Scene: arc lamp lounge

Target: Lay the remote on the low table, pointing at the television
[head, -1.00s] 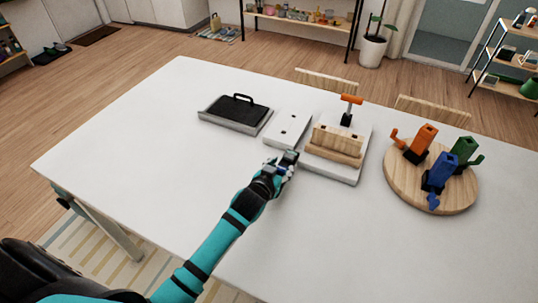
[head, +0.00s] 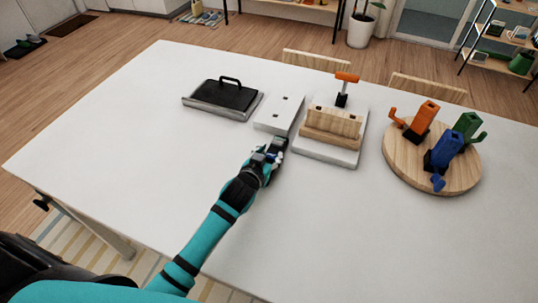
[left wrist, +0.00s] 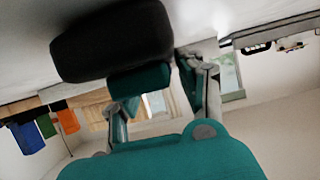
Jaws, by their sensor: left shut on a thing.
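My left gripper (head: 274,148) reaches over the white table (head: 150,150) from the near side. It is shut on a dark thing, mostly hidden by the gripper in the head view. In the left wrist view a dark, rounded block, which I take to be the remote (left wrist: 112,42), looms large at the gripper's fingers (left wrist: 158,82). Its buttons and pointing end cannot be made out. The gripper is just in front of a white plate with two dark slots and left of a wooden rack. I cannot tell whether the held thing touches the table. No television shows. My right gripper is out of view.
A black handled lid on a grey tray (head: 205,110) lies behind, left of the white plate (head: 279,112). The wooden rack (head: 333,122) has an orange-handled tool behind it. A round board (head: 405,165) with orange, blue and green pieces is at right. The table's left and front are clear.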

